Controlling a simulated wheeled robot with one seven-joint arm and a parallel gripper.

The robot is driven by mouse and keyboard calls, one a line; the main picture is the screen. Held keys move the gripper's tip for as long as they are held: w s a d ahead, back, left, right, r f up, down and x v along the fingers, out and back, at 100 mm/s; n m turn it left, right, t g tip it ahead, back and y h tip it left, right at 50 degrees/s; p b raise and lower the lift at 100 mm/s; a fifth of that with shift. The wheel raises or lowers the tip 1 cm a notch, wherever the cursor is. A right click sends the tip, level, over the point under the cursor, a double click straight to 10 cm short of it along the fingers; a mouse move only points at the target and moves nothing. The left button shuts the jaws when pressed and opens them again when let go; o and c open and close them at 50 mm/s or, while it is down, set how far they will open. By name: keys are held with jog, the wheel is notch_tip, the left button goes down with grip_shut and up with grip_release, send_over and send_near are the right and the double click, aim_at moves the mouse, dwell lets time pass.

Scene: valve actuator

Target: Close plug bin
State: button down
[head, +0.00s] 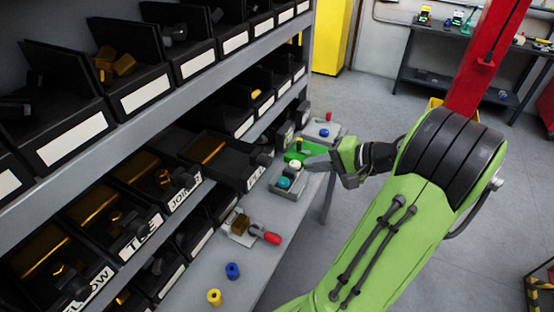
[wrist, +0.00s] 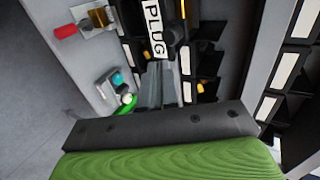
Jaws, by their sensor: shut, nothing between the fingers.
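The plug bin (head: 228,158) is a black open-topped bin on the middle shelf row in the head view. It juts out past its neighbours, and its white label (head: 257,174) faces the aisle. My gripper (head: 308,163) is to the right of the bin front, over the workbench side in the head view. In the wrist view its shut, empty fingers (wrist: 157,66) point at the label's lower end; I cannot tell whether they touch it.
Bins labelled JOIN-something, TEE and ELBOW-like (head: 140,245) stand nearer on the same row. The grey ledge (head: 205,275) below holds yellow and blue parts, a red-handled valve (head: 268,237) and a grey unit with a teal button (head: 287,181). Open floor lies to the right.

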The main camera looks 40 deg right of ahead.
aim_at(270, 161)
jog(key=shift+w+r+x, duration=0.15)
jog(key=shift+r+x, duration=0.15)
jog(key=shift+x, duration=1.25)
jog(key=shift+w+r+x, duration=0.2)
jog(key=shift+r+x, duration=0.05)
jog(key=shift+x, duration=1.3)
jog(key=shift+w+r+x, duration=0.15)
jog(key=shift+r+x, duration=0.15)
jog(key=shift+x, duration=1.25)
jog(key=shift+a, duration=0.1)
